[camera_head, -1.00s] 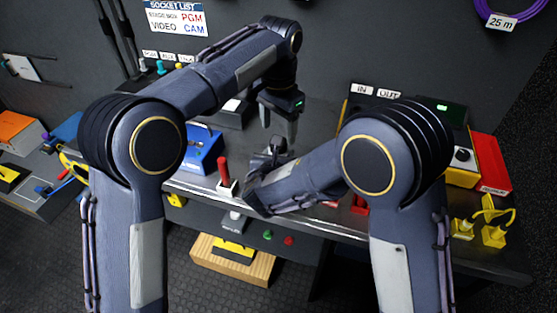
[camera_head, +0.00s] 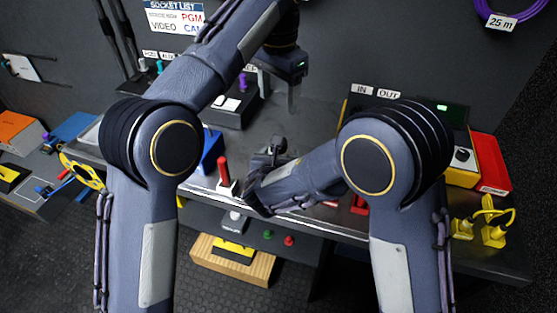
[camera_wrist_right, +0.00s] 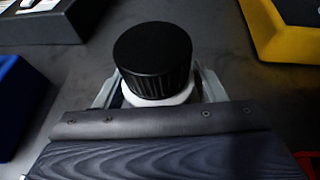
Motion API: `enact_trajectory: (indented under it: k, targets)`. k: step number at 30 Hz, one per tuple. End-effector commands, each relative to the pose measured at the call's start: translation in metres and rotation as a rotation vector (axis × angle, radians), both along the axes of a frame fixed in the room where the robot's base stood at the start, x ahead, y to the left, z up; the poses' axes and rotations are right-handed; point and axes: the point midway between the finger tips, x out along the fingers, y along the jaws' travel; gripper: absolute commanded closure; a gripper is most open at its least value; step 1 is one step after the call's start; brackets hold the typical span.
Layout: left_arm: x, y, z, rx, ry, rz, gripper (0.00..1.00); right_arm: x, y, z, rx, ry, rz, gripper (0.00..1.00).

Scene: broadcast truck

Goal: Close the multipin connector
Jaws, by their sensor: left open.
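My left gripper (camera_head: 292,106) hangs fingers down above the back of the bench in the head view, empty and open, its fingers seen nearly edge-on. My right gripper (camera_head: 272,160) is low over the middle of the bench, partly hidden by its own wrist. In the right wrist view its grey fingers (camera_wrist_right: 158,92) sit on both sides of a round part with a ribbed black cap (camera_wrist_right: 152,58) and a white lower ring, and appear to touch it. I cannot tell for sure whether this is the multipin connector. The part's underside is hidden.
A red-handled piece on a white base (camera_head: 224,178) stands left of my right gripper. A blue box (camera_head: 211,150) is partly behind my left arm. A dark box with a purple knob (camera_head: 236,108) stands behind. Yellow and red boxes (camera_head: 490,160) are at the right.

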Motion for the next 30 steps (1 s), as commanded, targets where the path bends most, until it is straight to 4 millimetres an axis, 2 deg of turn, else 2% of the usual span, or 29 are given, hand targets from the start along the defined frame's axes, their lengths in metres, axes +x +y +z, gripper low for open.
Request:
enact_trajectory:
  k: [11,24,30]
  targets:
    - [0.0,0.0,0.0,0.0,0.0,0.0,0.35,-0.003,0.001,0.002,0.0,0.0,0.001,0.28]
    - [0.0,0.0,0.0,0.0,0.0,0.0,0.35,-0.063,0.01,0.027,0.002,0.0,0.001,0.28]
    - [0.0,0.0,0.0,0.0,0.0,0.001,0.35,-0.071,0.011,0.03,0.0,0.0,0.0,0.28]
